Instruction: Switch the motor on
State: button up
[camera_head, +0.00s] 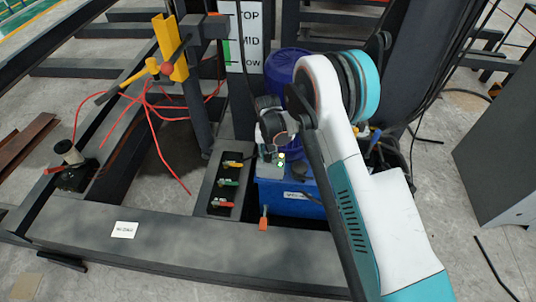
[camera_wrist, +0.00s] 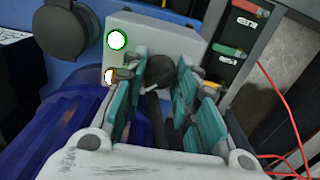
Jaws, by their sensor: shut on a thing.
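The grey control box (camera_wrist: 140,32) sits on top of the blue motor unit (camera_head: 292,202). In the wrist view it carries a round black knob (camera_wrist: 160,68), a bright white lamp with a green ring (camera_wrist: 118,40) and a smaller white-and-orange part (camera_wrist: 109,77). A small green-white glow also shows on the box in the head view (camera_head: 281,160). My gripper (camera_wrist: 159,92) has its teal finger pads on either side of the knob and is shut on it. The pads hide part of the knob, so I cannot tell its exact angle.
Several coloured valve handles (camera_head: 228,183) sit in a dark panel left of the motor unit. A blue barrel (camera_head: 285,66) stands behind it. Red cables (camera_head: 152,118) hang from a yellow bracket (camera_head: 166,48). A grey beam (camera_head: 180,245) crosses the front.

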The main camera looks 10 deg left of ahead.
aim_at(268, 154)
jog(key=shift+m, duration=0.3)
jog(key=o, duration=1.1)
jog(key=shift+r, duration=0.1)
notch_tip(268, 154, up, 12)
jog(key=shift+f, duration=0.1)
